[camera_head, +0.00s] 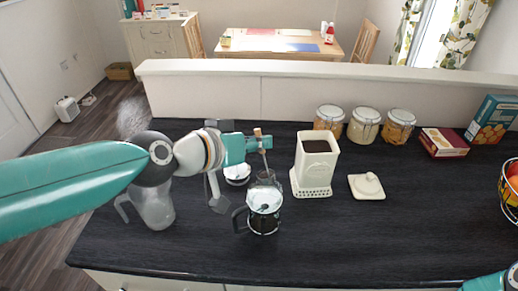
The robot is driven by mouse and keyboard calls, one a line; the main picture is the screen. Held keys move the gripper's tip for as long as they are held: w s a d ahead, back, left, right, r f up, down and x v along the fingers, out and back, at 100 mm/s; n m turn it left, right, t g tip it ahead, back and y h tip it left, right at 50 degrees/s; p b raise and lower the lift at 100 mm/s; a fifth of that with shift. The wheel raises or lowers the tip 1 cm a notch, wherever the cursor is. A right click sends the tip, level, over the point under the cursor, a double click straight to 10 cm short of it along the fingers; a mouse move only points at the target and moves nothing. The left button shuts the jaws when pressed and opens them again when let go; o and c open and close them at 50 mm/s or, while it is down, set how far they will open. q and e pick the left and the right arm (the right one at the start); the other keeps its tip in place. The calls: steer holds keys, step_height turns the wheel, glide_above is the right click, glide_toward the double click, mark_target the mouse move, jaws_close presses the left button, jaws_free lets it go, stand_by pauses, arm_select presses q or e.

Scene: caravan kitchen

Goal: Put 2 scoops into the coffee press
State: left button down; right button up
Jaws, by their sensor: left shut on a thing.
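The coffee press (264,222) stands on the dark counter, with a dark handle on its left side and a pale top. A cream canister (313,172) stands behind and right of it, open, with dark coffee inside. Its cream lid (367,186) lies on the counter to the right. My left gripper (259,143) is shut on the scoop (258,133), whose brown handle end sticks up. The scoop's shaft slants down to just behind the press's top; what its bowl holds is too small to tell. My right gripper is out of view; only a bit of my right arm shows at bottom right.
A clear jug (153,208) stands left of the press, partly under my left arm. A small white dish (237,180) is behind the press. Several jars (364,125), boxes (444,142) and a fruit basket (511,187) stand at back and right.

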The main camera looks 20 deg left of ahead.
arm_select(q)
steer(key=w+a+f+n+g+h+b, duration=0.2)
steer(key=w+a+f+n+h+b, duration=0.1)
steer(key=a+f+n+h+b, duration=0.3)
steer(key=shift+w+f+n+b, duration=0.15)
steer(key=shift+f+n+b, duration=1.25)
steer(key=shift+b, duration=0.85)
steer(key=shift+f+h, duration=0.1)
steer(key=shift+h, duration=0.2)
